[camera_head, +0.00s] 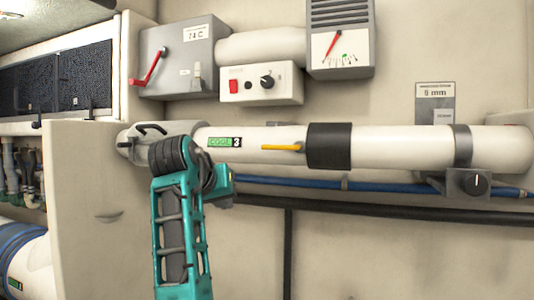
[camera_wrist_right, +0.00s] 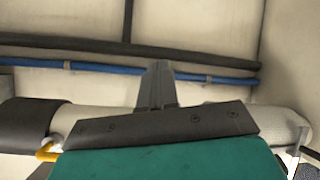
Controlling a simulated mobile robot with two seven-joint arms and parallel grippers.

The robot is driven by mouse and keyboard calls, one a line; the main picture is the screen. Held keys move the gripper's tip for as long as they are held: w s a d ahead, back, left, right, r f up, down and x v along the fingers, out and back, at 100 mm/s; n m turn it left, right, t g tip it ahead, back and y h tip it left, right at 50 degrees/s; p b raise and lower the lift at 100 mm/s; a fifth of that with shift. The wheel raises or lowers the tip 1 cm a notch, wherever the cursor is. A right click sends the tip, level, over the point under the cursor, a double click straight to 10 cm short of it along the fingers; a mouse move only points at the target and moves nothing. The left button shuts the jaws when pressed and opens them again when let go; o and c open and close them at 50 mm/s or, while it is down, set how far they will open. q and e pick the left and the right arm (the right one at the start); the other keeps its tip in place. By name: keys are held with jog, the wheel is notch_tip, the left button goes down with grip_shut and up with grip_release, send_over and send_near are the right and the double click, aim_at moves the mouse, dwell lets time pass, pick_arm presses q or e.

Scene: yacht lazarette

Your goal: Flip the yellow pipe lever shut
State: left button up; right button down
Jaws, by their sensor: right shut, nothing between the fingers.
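The yellow pipe lever (camera_head: 281,147) is a thin bar on the front of the white pipe (camera_head: 400,147). In the head view it lies nearly level along the pipe, its bent end beside the black sleeve (camera_head: 329,146). It also shows at the lower left in the right wrist view (camera_wrist_right: 47,152), partly cut off by my gripper body. My right gripper (camera_wrist_right: 158,82) is shut and empty, apart from the lever. In the head view, my teal right arm stands left of the lever and hides the fingertips. My left gripper is not in view.
Above the pipe are a grey box with a red lever (camera_head: 150,70), a control box with a knob (camera_head: 260,84) and a gauge (camera_head: 340,38). A blue hose (camera_head: 300,184) and a black pipe (camera_head: 380,210) run below. A pale partition (camera_head: 90,200) stands at left.

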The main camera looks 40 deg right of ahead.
jog(key=s+a+r+m, duration=0.1)
jog(key=s+r, duration=0.3)
jog(key=r, duration=0.3)
jog(key=s+a+r+m+g, duration=0.1)
jog(key=s+r, duration=0.3)
jog(key=r, duration=0.4)
jog(key=s+a+r+m, duration=0.1)
jog(key=s+r, duration=0.3)
jog(key=r, duration=0.4)
jog(key=shift+s+r+m, duration=0.15)
jog(key=shift+r+m, duration=0.05)
jog(key=shift+m, duration=0.6)
send_over(283, 147)
jog(key=a, duration=0.4)
notch_tip(283, 147, down, 5)
jog(key=f, duration=0.1)
jog(key=w+f, duration=0.1)
jog(key=f, duration=0.1)
jog(key=d+f, duration=0.1)
jog(key=shift+w+f, duration=0.2)
jog(key=shift+f, duration=0.05)
jog(key=shift+d, duration=0.15)
